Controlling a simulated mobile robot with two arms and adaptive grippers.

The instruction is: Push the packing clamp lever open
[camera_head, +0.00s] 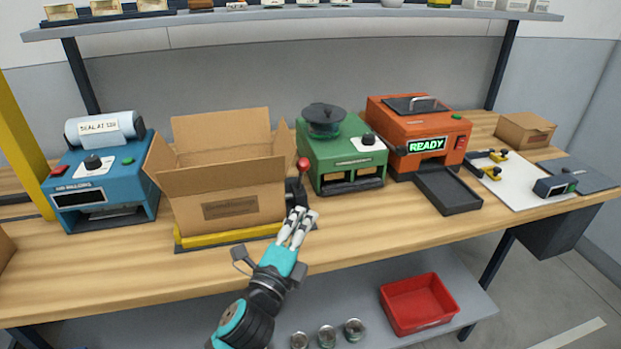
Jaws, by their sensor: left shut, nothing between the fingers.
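The packing clamp lever (303,164) is a dark arm with a red ball knob, standing roughly upright at the right side of an open cardboard box (230,209). The box sits in a clamp base with a yellow front bar (229,236). My left gripper (299,213) is shut and empty, with its white fingers pointing up just below and in front of the lever. The fingers overlap the lever's lower part in the picture, and I cannot tell whether they touch it. My right gripper is not in view.
A green machine (342,160) stands close right of the lever, and an orange machine (418,132) stands beyond it. A blue sealer (100,185) is on the left. The wooden tabletop (400,232) is bare at the front right. A red bin (418,304) sits on the lower shelf.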

